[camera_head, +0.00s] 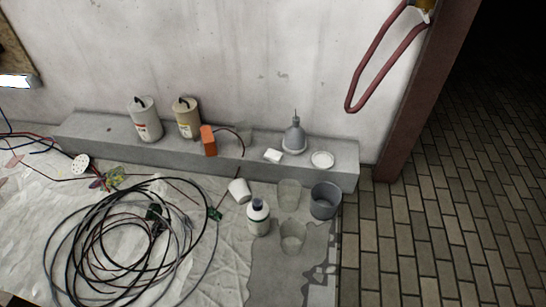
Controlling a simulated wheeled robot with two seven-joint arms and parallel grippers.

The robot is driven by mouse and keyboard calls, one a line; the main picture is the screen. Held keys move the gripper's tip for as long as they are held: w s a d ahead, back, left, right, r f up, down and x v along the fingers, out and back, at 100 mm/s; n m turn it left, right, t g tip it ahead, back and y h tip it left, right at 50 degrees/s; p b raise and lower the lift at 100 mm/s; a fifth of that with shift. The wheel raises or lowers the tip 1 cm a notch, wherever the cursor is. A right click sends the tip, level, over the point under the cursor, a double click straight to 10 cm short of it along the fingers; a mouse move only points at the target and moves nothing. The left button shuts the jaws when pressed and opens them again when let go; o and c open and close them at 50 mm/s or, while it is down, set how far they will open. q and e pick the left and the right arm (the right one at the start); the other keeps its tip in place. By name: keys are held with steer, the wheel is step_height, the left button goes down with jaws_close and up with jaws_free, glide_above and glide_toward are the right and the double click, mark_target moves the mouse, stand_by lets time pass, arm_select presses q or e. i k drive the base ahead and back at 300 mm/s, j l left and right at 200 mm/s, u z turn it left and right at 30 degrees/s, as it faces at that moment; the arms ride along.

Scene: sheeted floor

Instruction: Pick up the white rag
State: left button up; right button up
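A small white folded piece (273,156), which looks like the white rag, lies on the grey concrete ledge (340,168), left of a small white dish (322,160). It is too small for me to be sure that it is cloth. A grey funnel-shaped bottle (294,138) stands just behind it. Neither of my grippers is in view.
Two canisters (145,120) (188,118) and an orange object (208,141) are on the ledge. Below are a coil of black cable (140,240), a tipped white cup (239,190), a bottle (258,217), clear cups (289,194) and a grey cup (325,201). Brick paving (440,230) at right is clear.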

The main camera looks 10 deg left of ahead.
mark_target(274, 156)
steer(key=u, duration=1.05)
steer(key=i+z, duration=0.25)
steer(key=i, duration=0.45)
steer(key=i+j+z, duration=0.25)
steer(key=i, duration=0.5)
steer(key=l, duration=0.1)
